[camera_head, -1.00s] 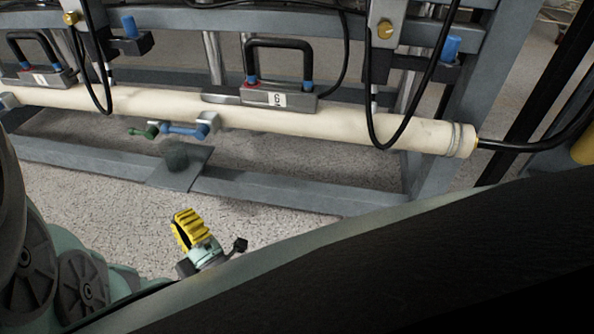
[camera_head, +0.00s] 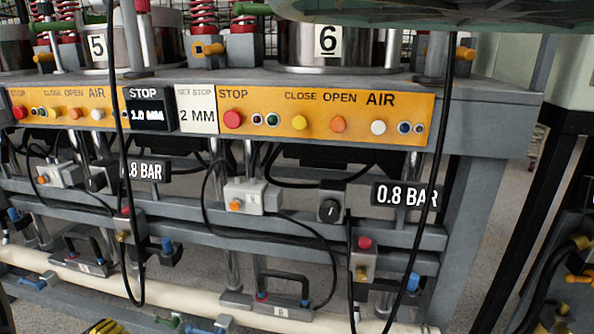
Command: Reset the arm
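Only a yellow and black ribbed tip (camera_head: 105,326) shows at the bottom edge, left of centre. It looks like the end of my gripper, and the rest is cut off below the picture. I cannot tell whether it is open or shut, and I see nothing held in it. A dark greenish curved part at the top right looks like a link of my arm.
A grey press frame fills the view. Its orange control panel (camera_head: 330,117) has several buttons. Station 6 (camera_head: 328,41) and station 5 (camera_head: 97,45) stand above. Black cables hang in front. A cream pipe (camera_head: 270,318) runs below. Floor shows at the right.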

